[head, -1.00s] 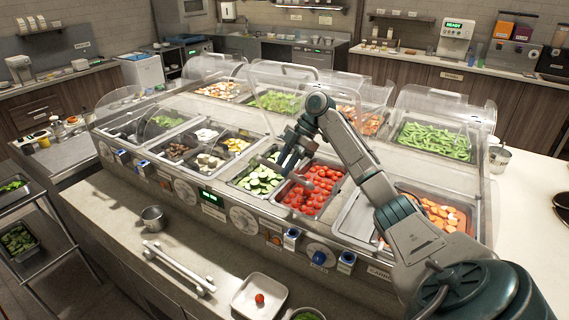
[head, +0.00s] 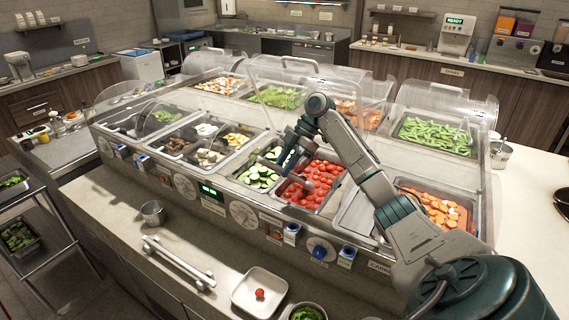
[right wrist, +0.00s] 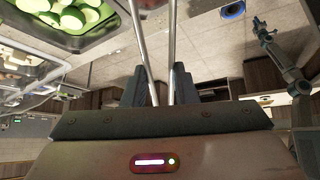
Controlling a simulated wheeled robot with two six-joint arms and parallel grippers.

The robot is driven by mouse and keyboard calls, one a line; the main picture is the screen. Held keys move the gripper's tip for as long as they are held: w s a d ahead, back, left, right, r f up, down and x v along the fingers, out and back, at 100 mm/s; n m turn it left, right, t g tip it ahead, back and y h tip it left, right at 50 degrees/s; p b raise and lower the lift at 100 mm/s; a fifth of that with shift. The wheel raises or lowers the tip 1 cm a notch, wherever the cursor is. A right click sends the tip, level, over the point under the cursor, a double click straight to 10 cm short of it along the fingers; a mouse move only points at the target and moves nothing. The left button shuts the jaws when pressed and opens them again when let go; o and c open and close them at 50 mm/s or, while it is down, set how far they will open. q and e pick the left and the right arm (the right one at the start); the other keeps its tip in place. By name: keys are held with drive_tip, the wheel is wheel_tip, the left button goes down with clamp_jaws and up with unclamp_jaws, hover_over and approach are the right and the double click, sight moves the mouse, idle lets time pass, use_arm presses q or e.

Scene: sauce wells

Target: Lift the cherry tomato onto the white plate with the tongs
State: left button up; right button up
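A single cherry tomato (head: 260,294) rests on the square white plate (head: 241,300) at the front of the counter. Many more cherry tomatoes (head: 325,172) fill a pan in the food bar. My right gripper (head: 287,165) is above the cucumber and tomato pans, well away from the plate. In the right wrist view, the fingers (right wrist: 172,85) are shut on the tongs (right wrist: 140,40), whose two metal arms extend upward out of the picture. The tongs' tips are not clear. Another arm, apparently my left, shows at the right wrist view's upper right; its gripper (right wrist: 260,27) is too small to read.
A cucumber pan (head: 258,176) adjoins the tomatoes. Clear guards (head: 290,75) cover the far pans. A metal cup (head: 153,213), a white rail (head: 178,262) and a bowl of greens (head: 307,313) stand on the front counter.

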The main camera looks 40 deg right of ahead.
clamp_jaws()
wheel_tip(320, 180, up, 12)
drive_tip(key=p, duration=0.6)
idle(0.6)
drive_tip(key=shift+f, duration=0.1)
